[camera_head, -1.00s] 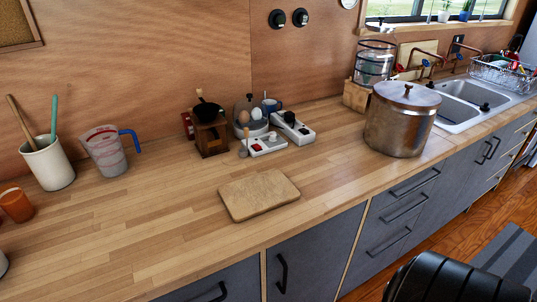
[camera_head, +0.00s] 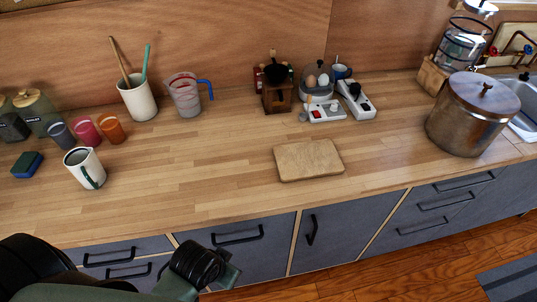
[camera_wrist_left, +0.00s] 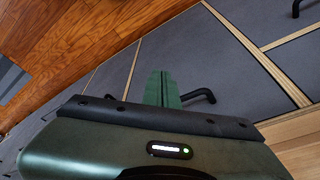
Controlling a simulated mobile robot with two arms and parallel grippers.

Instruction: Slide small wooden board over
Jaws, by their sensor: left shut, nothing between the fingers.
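The small wooden board (camera_head: 309,159) lies flat on the wooden counter (camera_head: 215,150), near its front edge and right of the middle in the head view. My left arm comes in at the bottom left of the head view, low in front of the cabinets and well away from the board. In the left wrist view my left gripper (camera_wrist_left: 161,90) is shut and empty, its green fingers together in front of a grey cabinet door. The board is not in the left wrist view. My right gripper is not in view.
A white mug (camera_head: 85,168) stands far left. Counter around the board is clear.

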